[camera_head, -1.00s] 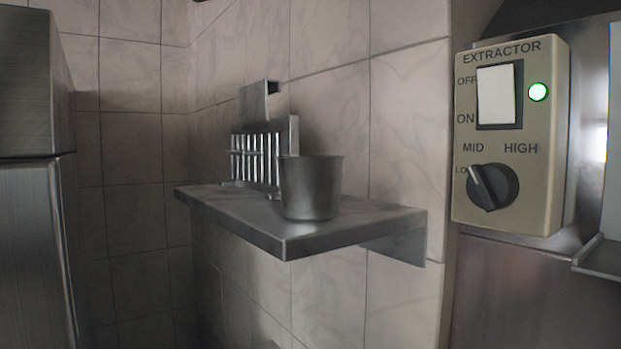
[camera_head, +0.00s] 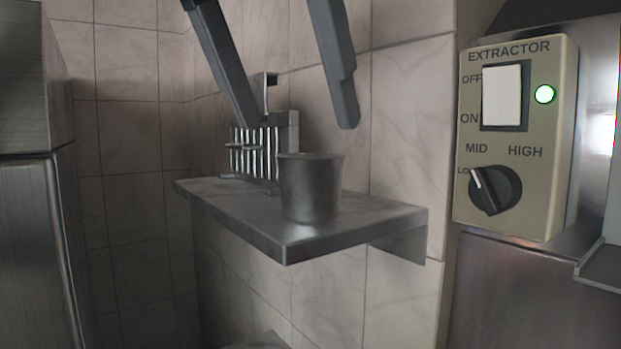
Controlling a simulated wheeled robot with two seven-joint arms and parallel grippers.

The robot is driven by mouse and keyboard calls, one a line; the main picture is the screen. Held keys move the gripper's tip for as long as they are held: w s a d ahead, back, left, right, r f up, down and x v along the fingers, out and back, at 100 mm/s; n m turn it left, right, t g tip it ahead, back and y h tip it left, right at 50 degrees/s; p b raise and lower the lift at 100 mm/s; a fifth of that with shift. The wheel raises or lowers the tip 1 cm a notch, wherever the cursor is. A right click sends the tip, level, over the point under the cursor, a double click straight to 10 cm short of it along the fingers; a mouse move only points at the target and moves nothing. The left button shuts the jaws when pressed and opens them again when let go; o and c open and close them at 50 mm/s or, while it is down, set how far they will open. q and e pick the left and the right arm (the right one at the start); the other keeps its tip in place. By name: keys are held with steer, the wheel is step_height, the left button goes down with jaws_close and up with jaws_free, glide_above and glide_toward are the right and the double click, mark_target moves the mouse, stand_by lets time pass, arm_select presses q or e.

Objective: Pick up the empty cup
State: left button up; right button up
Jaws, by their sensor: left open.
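A grey metal cup (camera_head: 311,190) stands upright on a metal wall shelf (camera_head: 245,222), near its front right part. Its inside hardly shows, so I cannot see whether it holds anything. My left gripper (camera_head: 300,124) comes in from the top of the view with its two fingers pointing down. The fingers are wide apart with nothing between them. The fingertips appear above the cup's rim, one to each side in the picture, and do not touch it. My right gripper is not in view.
A slotted metal rack (camera_head: 262,148) stands on the shelf behind and left of the cup. The tiled wall (camera_head: 410,120) lies close behind. An extractor control box (camera_head: 512,135) is at the right. A steel cabinet (camera_head: 30,220) stands at the left.

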mark_target(310, 184)
arm_select(q)
steer(key=shift+s, duration=0.1)
stand_by(0.3)
steer(key=shift+w+d+f+p, duration=0.25)
steer(key=shift+w+f+p, duration=0.25)
steer(key=shift+p, duration=0.25)
steer(key=p+x, duration=0.1)
steer(key=x, duration=0.1)
steer(key=shift+w+d+f+p, duration=0.15)
steer(key=shift+w+f+p, duration=0.1)
steer(key=shift+w+p, duration=0.1)
steer(key=shift+w+d+f, duration=0.1)
steer(key=shift+w+f, duration=0.1)
steer(key=shift+f, duration=0.35)
steer(key=c, duration=1.1)
